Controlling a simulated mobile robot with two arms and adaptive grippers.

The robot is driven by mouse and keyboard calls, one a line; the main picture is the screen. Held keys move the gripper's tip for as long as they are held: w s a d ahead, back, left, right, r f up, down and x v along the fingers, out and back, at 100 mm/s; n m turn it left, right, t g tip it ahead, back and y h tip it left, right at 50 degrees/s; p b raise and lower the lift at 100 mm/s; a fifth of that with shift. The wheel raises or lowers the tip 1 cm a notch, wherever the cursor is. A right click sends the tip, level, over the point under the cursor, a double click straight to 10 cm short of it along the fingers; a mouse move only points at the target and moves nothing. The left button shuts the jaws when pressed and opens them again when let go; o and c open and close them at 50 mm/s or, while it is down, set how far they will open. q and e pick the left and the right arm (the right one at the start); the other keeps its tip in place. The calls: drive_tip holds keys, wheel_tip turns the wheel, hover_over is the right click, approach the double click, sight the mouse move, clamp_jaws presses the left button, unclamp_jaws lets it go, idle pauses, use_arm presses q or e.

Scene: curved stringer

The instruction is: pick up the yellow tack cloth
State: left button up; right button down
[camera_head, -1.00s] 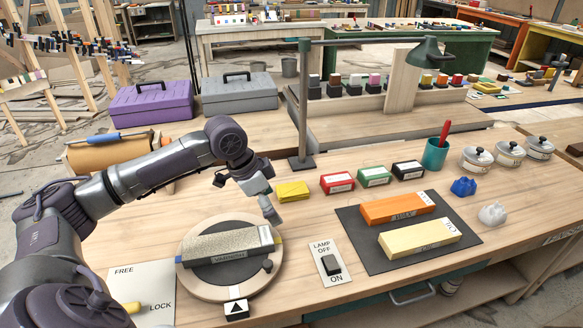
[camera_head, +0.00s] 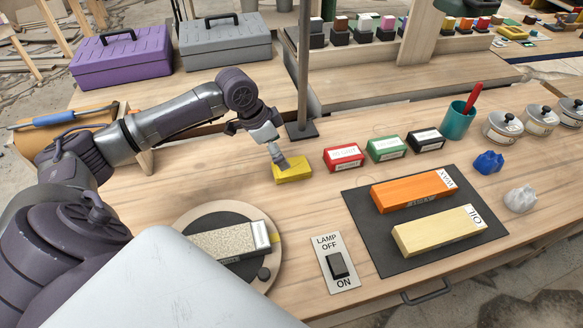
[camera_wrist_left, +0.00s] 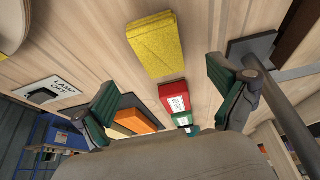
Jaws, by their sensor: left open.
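The yellow tack cloth (camera_head: 292,169) lies folded flat on the wooden bench, left of the red box. It also shows in the left wrist view (camera_wrist_left: 156,44), ahead of and between my two fingers. My right gripper is not in view.
A red box (camera_head: 343,157), a green box (camera_head: 387,148) and a black box (camera_head: 426,140) stand right of the cloth. The lamp post base (camera_head: 301,131) is just behind it. A round turntable (camera_head: 200,216) with a stone lies in front. Bare bench surrounds the cloth.

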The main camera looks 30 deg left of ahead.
sight(291, 170)
use_arm(q)
drive_tip(key=shift+w+d+f, duration=0.1)
drive_tip(key=shift+w+f, duration=0.15)
drive_tip(key=shift+f, duration=0.4)
drive_tip(key=shift+w+d+f, duration=0.1)
drive_tip(key=shift+w+f, duration=0.05)
drive_tip(key=shift+f, duration=0.35)
drive_tip(key=x, duration=0.4)
drive_tip(key=shift+d+f+p, duration=0.15)
drive_tip(key=shift+p, duration=0.15)
drive_tip(key=shift+f, duration=0.25)
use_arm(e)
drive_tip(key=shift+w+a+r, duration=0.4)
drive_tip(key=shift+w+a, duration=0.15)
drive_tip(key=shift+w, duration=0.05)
use_arm(q)
drive_tip(key=shift+f+p, duration=0.2)
drive_tip(key=shift+p, duration=0.15)
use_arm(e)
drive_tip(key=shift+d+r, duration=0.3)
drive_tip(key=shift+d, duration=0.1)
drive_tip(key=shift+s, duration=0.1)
use_arm(q)
drive_tip(key=c, duration=1.2)
